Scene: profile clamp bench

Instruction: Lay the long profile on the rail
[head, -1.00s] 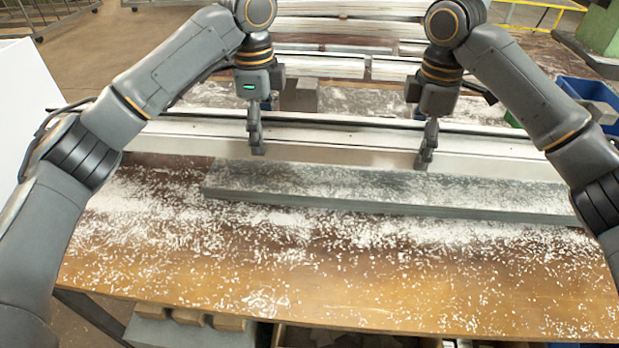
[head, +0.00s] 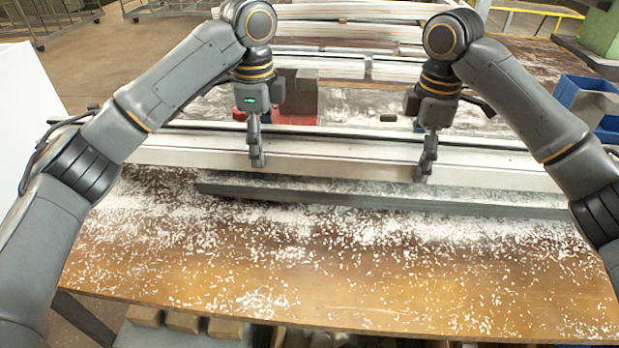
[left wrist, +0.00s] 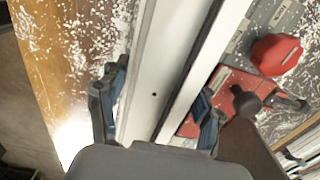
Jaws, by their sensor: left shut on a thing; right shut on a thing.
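The long profile (head: 345,160) is a pale, light metal bar with a dark groove along its top. It runs across the whole head view and shows between the fingers in the left wrist view (left wrist: 150,85). My left gripper (head: 257,160) is shut across it left of centre. My right gripper (head: 427,165) is shut on it further right. A long grey bar with chips on it, seemingly the rail (head: 330,194), lies on the near side of the profile. The profile overlaps its far edge in the picture; whether they touch, I cannot tell.
A red clamp (left wrist: 235,95) with a red knob (left wrist: 276,54) is beside the profile in the left wrist view, close to one finger. White chips cover the wooden bench (head: 330,270), whose front part is otherwise clear. A blue bin (head: 580,92) stands at the right.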

